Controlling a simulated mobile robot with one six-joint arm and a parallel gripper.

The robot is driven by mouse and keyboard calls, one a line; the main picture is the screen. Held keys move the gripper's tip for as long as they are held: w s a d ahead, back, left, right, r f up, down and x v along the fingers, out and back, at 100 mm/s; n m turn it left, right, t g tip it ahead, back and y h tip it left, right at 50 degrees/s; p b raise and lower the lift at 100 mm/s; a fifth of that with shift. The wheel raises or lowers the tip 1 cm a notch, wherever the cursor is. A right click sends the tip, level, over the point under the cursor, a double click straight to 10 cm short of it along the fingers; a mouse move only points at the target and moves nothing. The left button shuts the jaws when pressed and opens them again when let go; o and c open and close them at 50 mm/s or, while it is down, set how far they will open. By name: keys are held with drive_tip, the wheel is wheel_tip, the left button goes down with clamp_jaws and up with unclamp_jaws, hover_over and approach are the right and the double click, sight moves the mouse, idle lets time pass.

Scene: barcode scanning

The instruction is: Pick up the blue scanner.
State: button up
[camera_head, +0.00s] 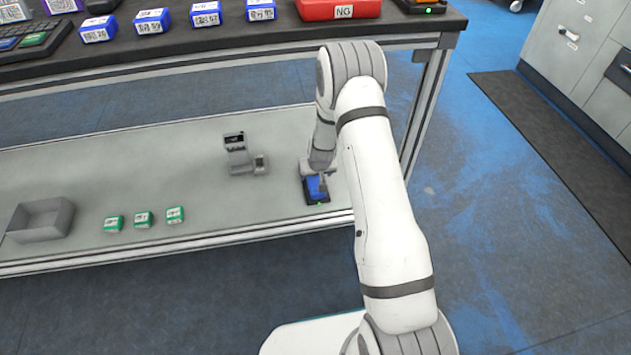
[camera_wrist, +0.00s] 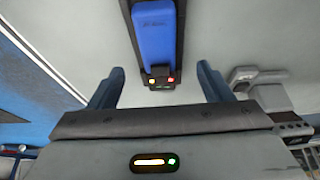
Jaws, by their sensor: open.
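The blue scanner (camera_head: 317,187) lies on a dark base with a small green light, on the light grey lower shelf. In the wrist view the scanner (camera_wrist: 155,36) reaches in from the top edge, and the end of its dark base shows small red and green lights. My gripper (camera_wrist: 160,82) is open, with one dark finger to each side of the line of the scanner. The base's near end shows between and just beyond the fingertips. In the head view my wrist is right over the scanner and hides part of it; the fingers are hard to make out there.
A grey device (camera_head: 238,155) stands left of the scanner. Several green-and-white boxes (camera_head: 143,219) and a grey bin (camera_head: 40,220) are farther left on the shelf (camera_head: 90,170). Above, the dark upper table (camera_head: 230,38) holds blue boxes and a red NG tray (camera_head: 338,9).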

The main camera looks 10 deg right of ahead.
sight(316, 182)
drive_tip(key=b+x, duration=0.1)
drive_tip(key=x, duration=0.2)
drive_tip(key=b+x, duration=0.1)
drive_tip(key=x, duration=0.3)
drive_tip(key=shift+s+d+f, duration=0.1)
drive_tip(key=shift+d+f, duration=0.05)
drive_tip(key=shift+f, duration=0.2)
drive_tip(key=shift+c, duration=0.5)
drive_tip(key=c, duration=1.1)
drive_tip(key=shift+r, duration=0.15)
